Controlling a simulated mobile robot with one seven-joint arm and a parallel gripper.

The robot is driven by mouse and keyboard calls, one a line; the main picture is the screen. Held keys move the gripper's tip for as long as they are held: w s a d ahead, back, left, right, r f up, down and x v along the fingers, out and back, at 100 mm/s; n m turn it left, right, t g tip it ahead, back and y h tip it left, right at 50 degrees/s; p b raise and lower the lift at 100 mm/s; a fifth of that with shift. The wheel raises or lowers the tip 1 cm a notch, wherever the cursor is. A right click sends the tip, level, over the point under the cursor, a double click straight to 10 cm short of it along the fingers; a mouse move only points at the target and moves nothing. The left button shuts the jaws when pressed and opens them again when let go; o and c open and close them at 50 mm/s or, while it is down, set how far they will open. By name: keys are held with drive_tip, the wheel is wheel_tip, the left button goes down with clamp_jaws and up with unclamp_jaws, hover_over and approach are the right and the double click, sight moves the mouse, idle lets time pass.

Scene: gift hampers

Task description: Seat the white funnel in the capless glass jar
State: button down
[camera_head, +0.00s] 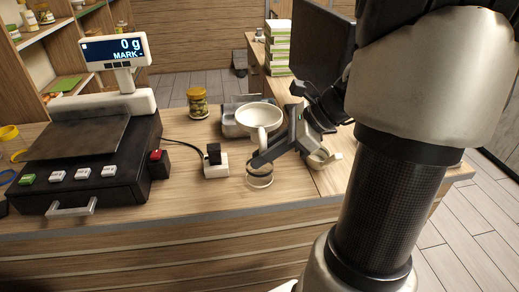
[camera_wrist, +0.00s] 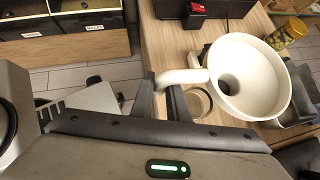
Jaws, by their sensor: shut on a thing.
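The white funnel (camera_head: 258,116) is held above the counter, its wide mouth facing up. In the wrist view the funnel (camera_wrist: 262,72) shows its bowl and dark outlet hole, with a white handle sticking out toward my gripper (camera_wrist: 163,92). My gripper is shut on that handle; it also shows in the head view (camera_head: 266,154). The capless glass jar (camera_head: 260,177) stands on the counter below the funnel, partly hidden by a gripper finger. In the wrist view the jar (camera_wrist: 199,108) is partly covered by the funnel and gripper. The funnel's spout is hidden.
A black scale (camera_head: 85,160) with a display stands at left. A white socket block (camera_head: 215,166) sits just left of the jar. A filled jar with a yellow lid (camera_head: 197,104) and a grey object (camera_head: 234,122) are behind. A dark monitor (camera_head: 318,50) stands at back right.

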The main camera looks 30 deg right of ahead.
drive_tip(key=shift+s, duration=0.1)
wheel_tip(320, 180, down, 7)
drive_tip(key=b, duration=0.3)
drive_tip(key=shift+b, duration=0.35)
drive_tip(key=shift+f, duration=0.45)
idle(1.8)
drive_tip(key=c, duration=1.6)
unclamp_jaws()
drive_tip(key=shift+c, duration=0.2)
drive_tip(key=shift+d+r, duration=0.1)
